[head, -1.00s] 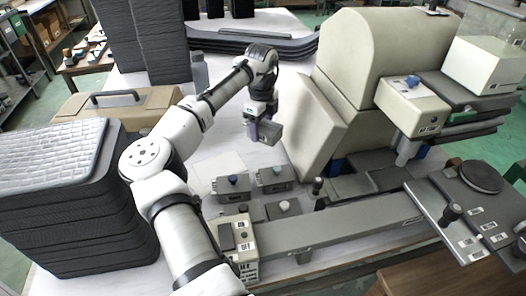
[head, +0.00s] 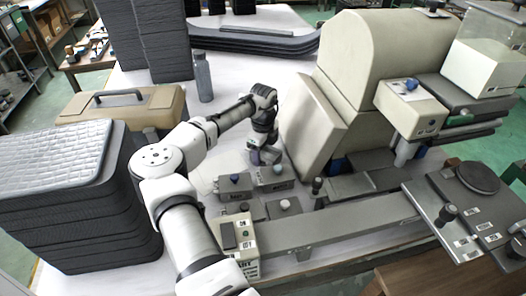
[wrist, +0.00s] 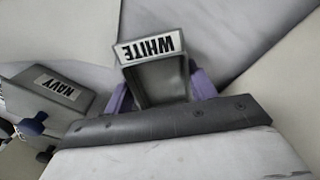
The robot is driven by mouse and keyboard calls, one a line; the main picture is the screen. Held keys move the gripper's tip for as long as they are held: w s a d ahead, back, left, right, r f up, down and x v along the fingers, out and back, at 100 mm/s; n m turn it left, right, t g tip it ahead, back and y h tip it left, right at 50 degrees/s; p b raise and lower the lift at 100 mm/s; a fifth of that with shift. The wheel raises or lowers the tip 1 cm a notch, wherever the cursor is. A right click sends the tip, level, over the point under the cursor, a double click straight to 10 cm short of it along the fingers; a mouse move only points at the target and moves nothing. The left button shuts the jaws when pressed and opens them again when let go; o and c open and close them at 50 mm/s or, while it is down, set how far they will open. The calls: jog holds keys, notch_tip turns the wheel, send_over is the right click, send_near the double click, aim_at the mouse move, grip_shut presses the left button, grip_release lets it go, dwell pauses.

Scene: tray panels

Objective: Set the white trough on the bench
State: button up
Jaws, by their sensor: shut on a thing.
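The white trough (wrist: 160,80) is a small grey box with a label reading WHITE, upside down in the wrist view. My gripper (wrist: 160,97) is shut on it, with a purple finger on each side. In the head view my gripper (head: 262,157) is low over the bench (head: 225,120), left of the big beige slanted panel. The trough (head: 272,154) is partly hidden by the gripper there. I cannot tell whether its underside touches the bench.
A grey box labelled NAVY (wrist: 52,88) is close on the left in the wrist view. In the head view grey knobbed boxes (head: 235,190) stand just in front of the gripper. The beige panel (head: 310,130) is close on the right.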

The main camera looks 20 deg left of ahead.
jog(key=shift+f, duration=0.15)
jog(key=o, duration=1.2)
jog(key=shift+c, duration=0.2)
notch_tip(320, 180, up, 12)
jog(key=b, duration=0.3)
jog(key=shift+r, duration=0.2)
